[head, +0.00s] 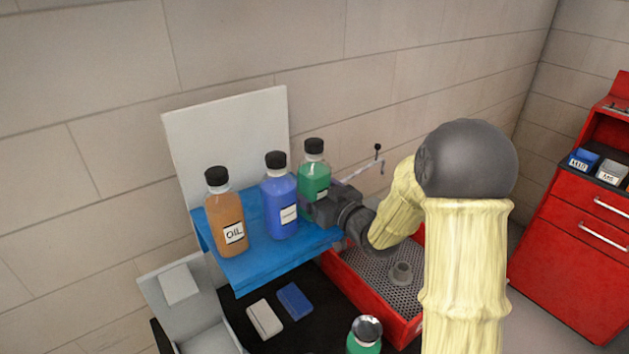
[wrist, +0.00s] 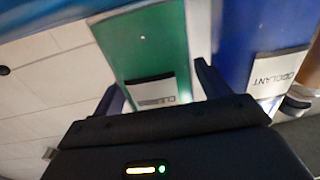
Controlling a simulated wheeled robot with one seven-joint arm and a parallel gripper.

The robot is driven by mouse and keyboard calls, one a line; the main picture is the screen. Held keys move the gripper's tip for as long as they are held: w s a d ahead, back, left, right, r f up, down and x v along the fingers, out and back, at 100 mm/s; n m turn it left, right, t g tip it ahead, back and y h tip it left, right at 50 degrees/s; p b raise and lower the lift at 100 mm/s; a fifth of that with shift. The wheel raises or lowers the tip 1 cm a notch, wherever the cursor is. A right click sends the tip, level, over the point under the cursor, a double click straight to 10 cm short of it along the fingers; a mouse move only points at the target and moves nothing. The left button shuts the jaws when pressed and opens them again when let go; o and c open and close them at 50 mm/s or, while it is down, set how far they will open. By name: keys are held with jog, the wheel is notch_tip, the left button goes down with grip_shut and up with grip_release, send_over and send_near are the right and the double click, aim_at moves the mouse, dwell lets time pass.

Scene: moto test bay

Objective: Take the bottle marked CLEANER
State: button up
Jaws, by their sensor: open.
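A green bottle (head: 314,177) with a black cap stands upright at the right end of the blue shelf (head: 262,268). My gripper (head: 324,207) is at this bottle's lower right side. In the wrist view my gripper (wrist: 158,86) is open, with one finger on each side of the green bottle. I cannot tell whether the fingers touch it.
A blue bottle (head: 280,205), marked COOLANT in the wrist view (wrist: 240,40), stands close beside the green one. An orange OIL bottle (head: 226,225) is further left. Another green bottle (head: 364,343) is at the bottom edge. A red tray (head: 400,328) lies below my arm.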

aim_at(319, 154)
jog(key=shift+w+a, duration=0.15)
jog(key=shift+w, duration=0.2)
jog(key=c, duration=1.2)
jog(key=shift+o, duration=0.2)
jog(key=shift+r, duration=0.1)
notch_tip(319, 154, up, 10)
jog(key=shift+f+b, duration=0.1)
jog(key=shift+b, duration=0.95)
